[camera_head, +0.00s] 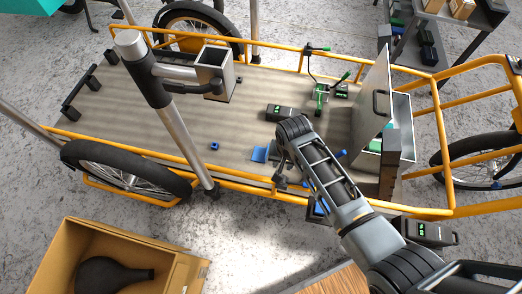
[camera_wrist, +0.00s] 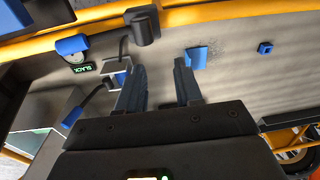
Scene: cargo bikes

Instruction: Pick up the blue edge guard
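The blue edge guard (camera_head: 260,153) looks like a small bent plate and lies on the grey-brown cargo deck (camera_head: 150,90) near the front rail. In the wrist view the edge guard (camera_wrist: 197,57) is just beyond and to the right of the right fingertip. My gripper (camera_wrist: 159,65) is open, with nothing between its two dark fingers. It is apart from the guard. In the head view my arm reaches in from the lower right and its dark end is just right of the guard; the fingers are mostly hidden there.
A small blue block with a hole (camera_head: 214,146) lies left of the guard. A dark device with a green display (camera_head: 279,112) sits behind it. An orange rail (camera_head: 150,148) edges the deck. A silver post (camera_head: 190,140) stands left, and an open metal box (camera_head: 401,125) right.

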